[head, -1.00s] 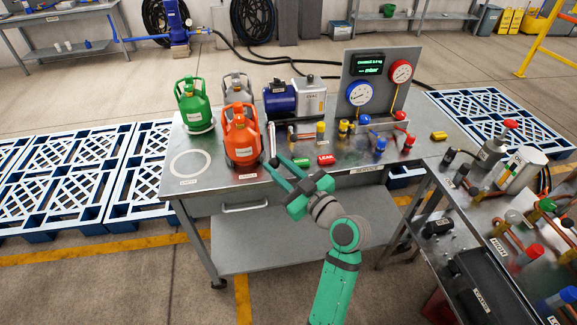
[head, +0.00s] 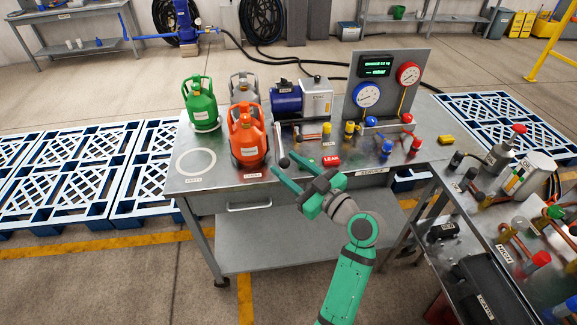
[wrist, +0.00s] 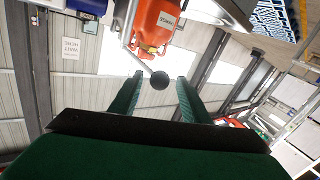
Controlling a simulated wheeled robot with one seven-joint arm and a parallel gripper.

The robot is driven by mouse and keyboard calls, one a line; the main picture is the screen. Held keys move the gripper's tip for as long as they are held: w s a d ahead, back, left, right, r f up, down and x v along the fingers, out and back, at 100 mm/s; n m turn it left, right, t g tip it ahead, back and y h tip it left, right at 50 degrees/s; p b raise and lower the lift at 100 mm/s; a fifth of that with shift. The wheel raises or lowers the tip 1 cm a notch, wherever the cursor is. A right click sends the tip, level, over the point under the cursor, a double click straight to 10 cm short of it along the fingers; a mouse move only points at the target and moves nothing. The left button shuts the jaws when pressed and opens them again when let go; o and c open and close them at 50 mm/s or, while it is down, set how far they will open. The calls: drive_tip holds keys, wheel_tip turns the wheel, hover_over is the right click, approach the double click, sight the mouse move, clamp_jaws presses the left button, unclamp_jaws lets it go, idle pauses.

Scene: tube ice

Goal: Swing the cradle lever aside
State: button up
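The cradle lever (head: 279,142) is a thin pale rod with a dark ball knob (head: 284,162) at its near end. It stands just right of the orange cylinder (head: 249,142) on the metal bench. In the wrist view the dark knob (wrist: 160,81) shows ahead, between the lines of the two green fingers, with the rod running up left toward the orange cylinder (wrist: 157,22). My gripper (head: 281,166) is open at the bench's front edge, its fingertips close to the knob. Whether the fingers touch the knob cannot be told.
A green cylinder (head: 202,104) and a grey cylinder (head: 243,87) stand behind and left. A blue pump (head: 286,99), small valves and a gauge panel (head: 392,75) fill the right. An empty white ring (head: 196,162) lies at the left. A second bench stands front right.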

drive_tip(key=v, duration=1)
drive_tip(key=shift+s+d, duration=0.25)
drive_tip(key=shift+d, duration=0.05)
wheel_tip(320, 180, down, 14)
drive_tip(key=s+a+m+t+h, duration=0.1)
drive_tip(key=s+m+t+h, duration=0.15)
drive_tip(key=m+h, duration=0.35)
drive_tip(key=s+f+m+g+h, duration=0.1)
drive_tip(key=s+f+m+h, duration=0.35)
drive_tip(key=s+f, duration=0.6)
drive_tip(key=s+f+m+h, duration=0.2)
drive_tip(key=s+h, duration=0.1)
drive_tip(key=s, duration=0.8)
drive_tip(key=s+a+r, duration=0.2)
drive_tip(key=s+r, duration=0.1)
drive_tip(key=s, duration=0.3)
drive_tip(key=s+a+r+n, duration=0.1)
drive_tip(key=s+a+r, duration=0.1)
drive_tip(key=s+r, duration=0.2)
drive_tip(key=s+t+y, duration=0.1)
drive_tip(key=s, duration=0.1)
drive_tip(key=shift+s, duration=0.35)
